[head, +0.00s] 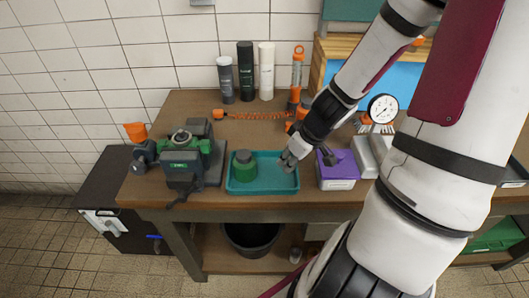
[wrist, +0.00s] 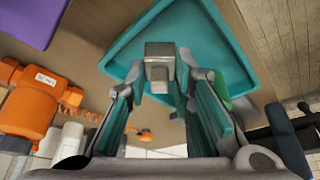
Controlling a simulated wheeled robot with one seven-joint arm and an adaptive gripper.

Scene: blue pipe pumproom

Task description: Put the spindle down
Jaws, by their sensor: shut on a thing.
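The spindle (wrist: 159,52) is a grey metal piece with a squarish head, seen between my fingertips in the wrist view. My gripper (wrist: 162,80) is shut on it. In the head view my gripper (head: 289,158) is over the right part of the teal tray (head: 262,189), and the spindle cannot be clearly told from the fingers there. The tray fills the upper middle of the wrist view (wrist: 205,28). Whether the spindle touches the tray floor I cannot tell.
A green-grey vise (head: 187,160) is left of the tray, a purple bin (head: 337,171) right. Bottles (head: 246,72) and an orange coiled hose (head: 258,116) are behind. The tray's middle looks clear.

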